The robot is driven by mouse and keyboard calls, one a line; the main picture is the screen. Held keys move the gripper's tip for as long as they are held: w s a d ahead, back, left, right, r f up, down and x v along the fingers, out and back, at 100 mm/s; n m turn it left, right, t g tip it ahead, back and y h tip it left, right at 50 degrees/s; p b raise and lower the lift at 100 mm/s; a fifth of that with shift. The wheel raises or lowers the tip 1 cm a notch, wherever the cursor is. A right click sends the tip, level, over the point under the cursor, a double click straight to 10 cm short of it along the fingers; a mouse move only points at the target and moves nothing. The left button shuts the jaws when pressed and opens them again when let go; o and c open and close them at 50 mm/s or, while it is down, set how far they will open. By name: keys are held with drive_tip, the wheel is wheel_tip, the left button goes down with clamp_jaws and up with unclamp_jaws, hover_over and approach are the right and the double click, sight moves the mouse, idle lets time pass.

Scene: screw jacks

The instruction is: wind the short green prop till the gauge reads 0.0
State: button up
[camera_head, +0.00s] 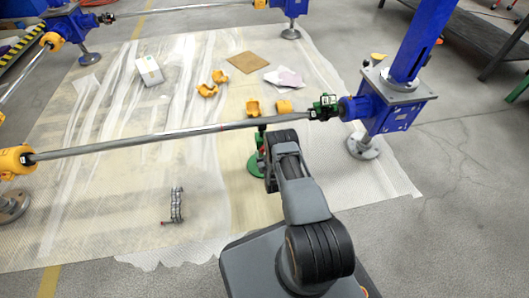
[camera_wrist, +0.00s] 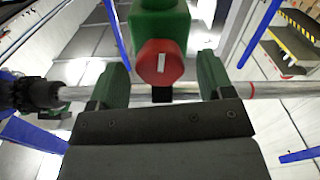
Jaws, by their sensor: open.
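The short green prop (camera_head: 254,166) stands on the sheeted floor under the long steel shaft (camera_head: 190,136), partly hidden behind my arm in the head view. In the wrist view, its green body (camera_wrist: 158,22) is at the top centre, with a red knob (camera_wrist: 160,62) bearing a white mark facing me. My gripper (camera_wrist: 161,66) is open, with one finger on each side of the red knob and gaps visible between. In the head view the fingers are hidden by my wrist. I cannot make out a gauge reading in either view.
A small metal chain-like part (camera_head: 176,205) lies in front.

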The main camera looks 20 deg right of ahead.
drive_tip(key=shift+b+x, duration=0.3)
drive_tip(key=shift+x, duration=0.8)
drive_tip(key=c, duration=0.9)
drive_tip(key=shift+m+b, duration=0.4)
drive_tip(key=shift+m, duration=0.5)
drive_tip(key=o, duration=0.9)
drive_tip(key=shift+s, duration=0.1)
drive_tip(key=p+v, duration=0.5)
drive_tip(key=v, duration=0.8)
drive_tip(key=shift+s, duration=0.3)
